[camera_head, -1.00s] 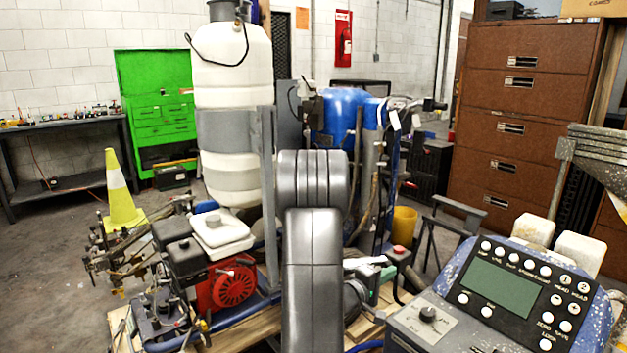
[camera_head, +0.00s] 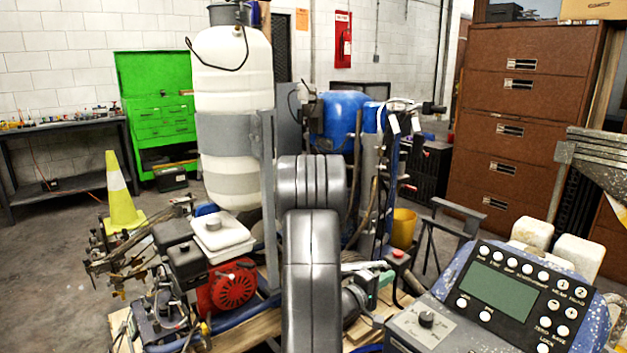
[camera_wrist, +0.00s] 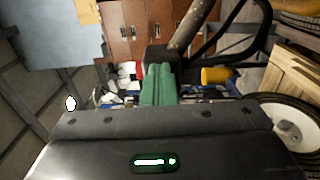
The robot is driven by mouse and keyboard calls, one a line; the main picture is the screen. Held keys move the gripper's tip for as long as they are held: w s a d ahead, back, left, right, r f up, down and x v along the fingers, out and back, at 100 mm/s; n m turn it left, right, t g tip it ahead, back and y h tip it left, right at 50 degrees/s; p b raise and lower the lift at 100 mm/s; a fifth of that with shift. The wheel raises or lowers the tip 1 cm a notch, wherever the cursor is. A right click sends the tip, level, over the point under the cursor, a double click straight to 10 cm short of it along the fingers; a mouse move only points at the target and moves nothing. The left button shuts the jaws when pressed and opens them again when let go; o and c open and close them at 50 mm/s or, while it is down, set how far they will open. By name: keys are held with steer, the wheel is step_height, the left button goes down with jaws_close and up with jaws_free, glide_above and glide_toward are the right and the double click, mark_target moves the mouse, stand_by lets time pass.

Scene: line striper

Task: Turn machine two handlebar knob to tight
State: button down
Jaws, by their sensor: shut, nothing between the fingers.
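My gripper (camera_wrist: 157,84) shows in the wrist view as green fingers closed together, with nothing between them. Their tips point at a dark block (camera_wrist: 156,56) at the end of a grey bar (camera_wrist: 190,25); I cannot tell whether they touch. I cannot tell whether that block is the handlebar knob. In the head view, handlebars (camera_head: 432,108) with a black grip stand by a blue tank. A dark round knob (camera_head: 427,318) sits on the grey control box at the front right. Which machine is number two is not readable. My grey arm hides the middle of the head view.
A control panel (camera_head: 500,285) stands at the front right. A red-and-black engine (camera_head: 232,288) and a tall white tank (camera_head: 232,75) are left of my arm. A yellow bucket (camera_head: 404,228) is behind. Brown cabinets (camera_head: 525,130) stand at the back right. Open floor lies left.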

steer(key=shift+a+p, duration=0.1)
steer(key=shift+p, duration=0.25)
steer(key=shift+s+d, duration=0.2)
steer(key=v, duration=0.6)
steer(key=shift+p, duration=0.35)
steer(key=shift+s, duration=0.1)
